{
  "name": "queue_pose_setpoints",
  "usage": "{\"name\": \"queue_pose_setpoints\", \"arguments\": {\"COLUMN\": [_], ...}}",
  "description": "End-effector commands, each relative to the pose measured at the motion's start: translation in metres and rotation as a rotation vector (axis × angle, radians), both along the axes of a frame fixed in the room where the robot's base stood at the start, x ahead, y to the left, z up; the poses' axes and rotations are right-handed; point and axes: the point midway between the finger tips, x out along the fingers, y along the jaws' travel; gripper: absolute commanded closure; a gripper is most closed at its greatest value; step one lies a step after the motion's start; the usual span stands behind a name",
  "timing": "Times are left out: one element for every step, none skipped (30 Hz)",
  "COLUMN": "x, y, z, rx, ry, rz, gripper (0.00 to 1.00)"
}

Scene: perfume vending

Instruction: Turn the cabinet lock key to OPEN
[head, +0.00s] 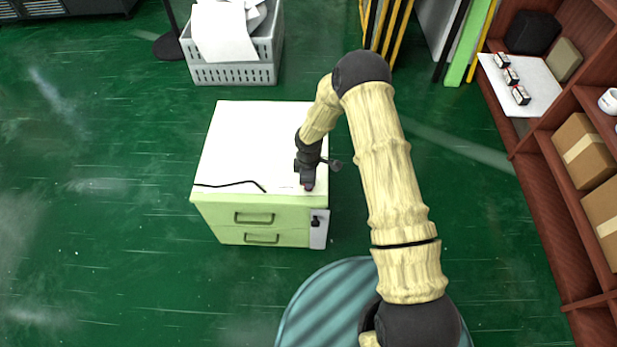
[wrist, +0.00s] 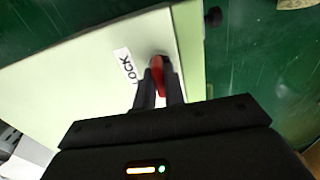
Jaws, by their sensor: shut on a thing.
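The pale green and white cabinet (head: 247,150) stands on the floor, with my gripper (head: 308,184) reaching down to its top near the front right corner. In the wrist view, the red key (wrist: 158,74) stands at the cabinet top's edge area, between the two dark fingers of my gripper (wrist: 160,86). The fingers are shut on the key. No OPEN label shows; the key's base is partly hidden by the fingers.
A black cable (head: 228,184) lies on the cabinet top. A small black fitting (head: 316,222) is on the cabinet's front right. A grey crate with papers (head: 235,74) stands behind; a brown shelf (head: 545,190) is at the right. Green floor is free at the left.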

Motion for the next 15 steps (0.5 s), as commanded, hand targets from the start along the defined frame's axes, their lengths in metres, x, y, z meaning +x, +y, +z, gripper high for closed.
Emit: {"name": "queue_pose_setpoints", "arguments": {"x": [0.0005, 0.0005, 0.0005, 0.0005, 0.0006, 0.0006, 0.0006, 0.0006, 0.0006, 0.0007, 0.0007, 0.0007, 0.0007, 0.0007, 0.0007], "y": [-0.0003, -0.0002, -0.0002, -0.0002, -0.0002, -0.0001, -0.0001, -0.0001, -0.0001, -0.0001, -0.0001, -0.0001, -0.0001, -0.0001, -0.0001], "z": [0.0014, 0.0012, 0.0010, 0.0009, 0.0008, 0.0007, 0.0006, 0.0006, 0.0005, 0.0004, 0.0004, 0.0004, 0.0004, 0.0004, 0.0004], "rx": [0.000, 0.000, 0.000, 0.000, 0.000, 0.000, 0.000, 0.000, 0.000, 0.000, 0.000, 0.000, 0.000, 0.000, 0.000], "ry": [-0.001, -0.001, -0.001, -0.001, -0.001, -0.001, -0.001, -0.001, -0.001, -0.002, -0.002, -0.002, -0.002, -0.002, -0.002], "rz": [0.014, 0.022, 0.032, 0.038, 0.042, 0.047, 0.049, 0.050, 0.052, 0.052, 0.053, 0.053, 0.053, 0.053, 0.052], "gripper": [1.00, 1.00, 1.00, 1.00, 1.00, 1.00, 1.00, 1.00, 1.00, 1.00, 1.00, 1.00, 1.00, 1.00, 1.00]}}
